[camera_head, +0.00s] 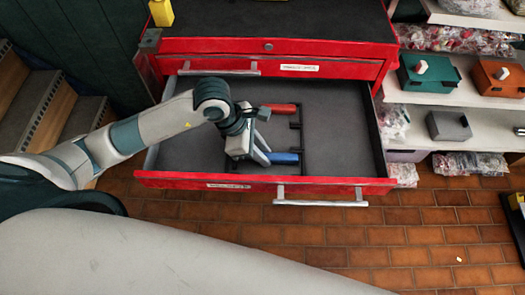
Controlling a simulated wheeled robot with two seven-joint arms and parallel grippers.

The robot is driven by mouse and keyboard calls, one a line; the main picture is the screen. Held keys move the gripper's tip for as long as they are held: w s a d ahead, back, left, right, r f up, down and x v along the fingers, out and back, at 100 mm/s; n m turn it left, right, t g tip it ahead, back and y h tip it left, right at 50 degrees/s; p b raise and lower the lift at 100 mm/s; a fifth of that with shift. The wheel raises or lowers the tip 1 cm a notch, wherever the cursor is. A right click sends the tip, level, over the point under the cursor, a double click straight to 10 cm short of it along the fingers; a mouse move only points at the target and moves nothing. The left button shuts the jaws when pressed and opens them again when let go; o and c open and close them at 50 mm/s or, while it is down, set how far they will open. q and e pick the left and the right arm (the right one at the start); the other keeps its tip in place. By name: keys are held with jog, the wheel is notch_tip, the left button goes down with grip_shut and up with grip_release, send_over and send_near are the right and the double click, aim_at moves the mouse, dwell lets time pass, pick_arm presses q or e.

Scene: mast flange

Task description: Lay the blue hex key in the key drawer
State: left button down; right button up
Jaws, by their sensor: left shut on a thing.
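The red tool cabinet's key drawer (340,140) is pulled out, with a dark grey floor. My left gripper (263,157) reaches down into the drawer near its front middle. It is shut on the blue hex key (286,158), whose blue handle sticks out to the right of the fingers. The key looks low, at or just above the drawer floor; I cannot tell whether it touches. The fingers hide part of it. My right gripper is not in view.
A red-handled piece (280,108) lies in the drawer behind the blue key, with thin black parts beside it. The drawer's front has a metal handle (320,198). Shelves (460,125) with bins and bags stand at right; wooden steps (45,110) at left. The brick floor in front is mostly clear.

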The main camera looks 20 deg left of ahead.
pick_arm(q)
jog(key=c, duration=1.5)
grip_release()
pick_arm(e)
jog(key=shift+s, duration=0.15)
pick_arm(q)
jog(key=shift+a+r, duration=0.15)
jog(key=shift+r, duration=0.25)
jog(key=b+v, duration=0.2)
jog(key=v, duration=1.4)
jog(key=shift+r, duration=0.25)
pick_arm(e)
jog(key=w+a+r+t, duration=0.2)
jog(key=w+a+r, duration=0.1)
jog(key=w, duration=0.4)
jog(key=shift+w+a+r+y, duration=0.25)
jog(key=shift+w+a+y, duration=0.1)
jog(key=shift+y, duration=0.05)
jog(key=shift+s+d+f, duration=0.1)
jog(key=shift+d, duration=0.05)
